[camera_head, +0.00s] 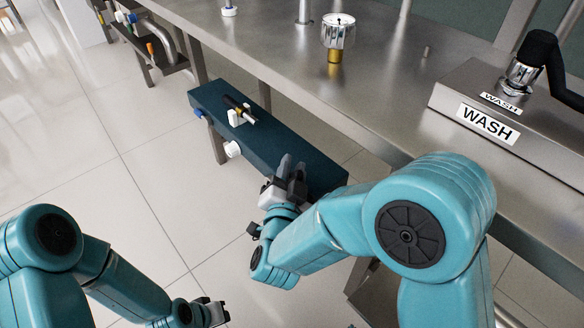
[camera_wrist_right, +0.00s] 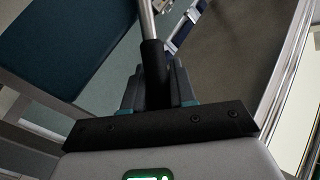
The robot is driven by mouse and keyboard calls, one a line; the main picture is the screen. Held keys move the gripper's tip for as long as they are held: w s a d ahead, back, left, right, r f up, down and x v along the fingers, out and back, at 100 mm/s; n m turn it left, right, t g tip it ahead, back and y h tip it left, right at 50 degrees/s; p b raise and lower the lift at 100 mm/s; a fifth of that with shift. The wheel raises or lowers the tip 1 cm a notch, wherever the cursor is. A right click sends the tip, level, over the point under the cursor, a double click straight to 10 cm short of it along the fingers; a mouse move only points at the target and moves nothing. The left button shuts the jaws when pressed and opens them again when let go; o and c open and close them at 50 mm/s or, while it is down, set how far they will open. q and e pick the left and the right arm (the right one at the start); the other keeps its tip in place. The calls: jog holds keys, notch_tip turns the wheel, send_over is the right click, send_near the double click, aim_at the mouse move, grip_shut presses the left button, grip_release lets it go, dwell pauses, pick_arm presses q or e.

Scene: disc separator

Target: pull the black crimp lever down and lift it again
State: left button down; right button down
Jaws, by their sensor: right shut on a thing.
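My right gripper (camera_head: 288,182) is beside the right end of the dark blue beam in the head view. In the right wrist view its fingers (camera_wrist_right: 155,88) are shut around the black grip of the crimp lever (camera_wrist_right: 153,62), whose metal rod runs up out of the picture. The lever is hidden behind my gripper in the head view, so its height is hard to judge there. My left gripper (camera_head: 215,312) hangs low over the floor at the bottom of the head view, away from the lever; its finger opening is too small to tell.
The dark blue beam (camera_head: 290,148) carries a small yellow-and-black tool (camera_head: 238,108) in a white holder. A steel bench (camera_head: 385,92) lies behind it, bearing a silver-capped gauge (camera_head: 338,32) and a WASH box (camera_head: 460,92) with a black handle. Tiled floor (camera_head: 150,170) is clear at left.

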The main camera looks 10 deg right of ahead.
jog(key=shift+s+d+f+m+t, duration=0.4)
jog(key=shift+s+f+m+t, duration=0.15)
jog(key=shift+f+m+t, duration=0.2)
jog(key=shift+s+d+f+m+t+h, duration=0.1)
jog(key=shift+s+m+t+h, duration=0.15)
jog(key=shift+m, duration=0.2)
jog(key=c, duration=1)
grip_release()
jog(key=shift+f, duration=0.1)
jog(key=shift+w, duration=0.1)
